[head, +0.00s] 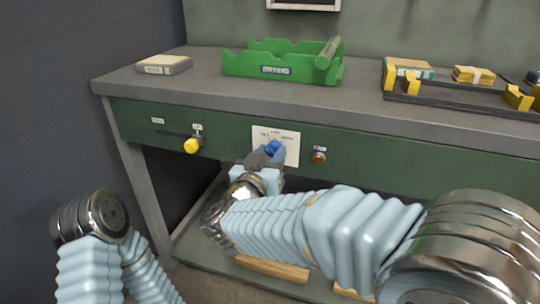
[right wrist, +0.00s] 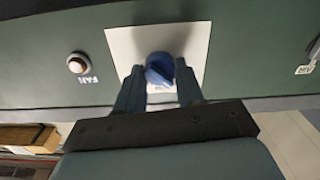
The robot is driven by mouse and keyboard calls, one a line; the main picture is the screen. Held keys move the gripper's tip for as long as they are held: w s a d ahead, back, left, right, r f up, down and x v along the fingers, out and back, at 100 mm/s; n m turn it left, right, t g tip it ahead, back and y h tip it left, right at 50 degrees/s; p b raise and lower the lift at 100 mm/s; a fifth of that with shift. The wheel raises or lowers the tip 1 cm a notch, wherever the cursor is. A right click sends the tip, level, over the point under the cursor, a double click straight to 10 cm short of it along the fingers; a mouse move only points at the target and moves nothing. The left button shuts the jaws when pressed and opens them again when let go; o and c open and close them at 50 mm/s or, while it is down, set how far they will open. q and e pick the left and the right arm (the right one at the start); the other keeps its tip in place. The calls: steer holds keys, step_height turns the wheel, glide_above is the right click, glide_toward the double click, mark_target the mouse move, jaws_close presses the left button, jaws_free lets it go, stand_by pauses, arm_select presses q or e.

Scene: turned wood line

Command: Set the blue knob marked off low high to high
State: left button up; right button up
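The blue knob (head: 273,147) sits on a white plate (head: 287,138) on the green front of the bench; the plate's print is too small to read. In the right wrist view the blue knob (right wrist: 160,69) shows in front of the white plate (right wrist: 120,42). My right gripper (head: 267,156) is at the knob. The knob's pointer setting cannot be made out. My left arm is at the lower left; its gripper is out of view.
A yellow knob (head: 192,145) on a slotted panel is left of the plate, and a round button (head: 319,158) labelled FAN is close on its right. Above, the bench top (head: 210,81) holds a green tray (head: 300,68), a boxed item (head: 164,64) and a dark tray (head: 450,101).

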steer(key=c, duration=0.4)
steer(key=shift+c, duration=0.2)
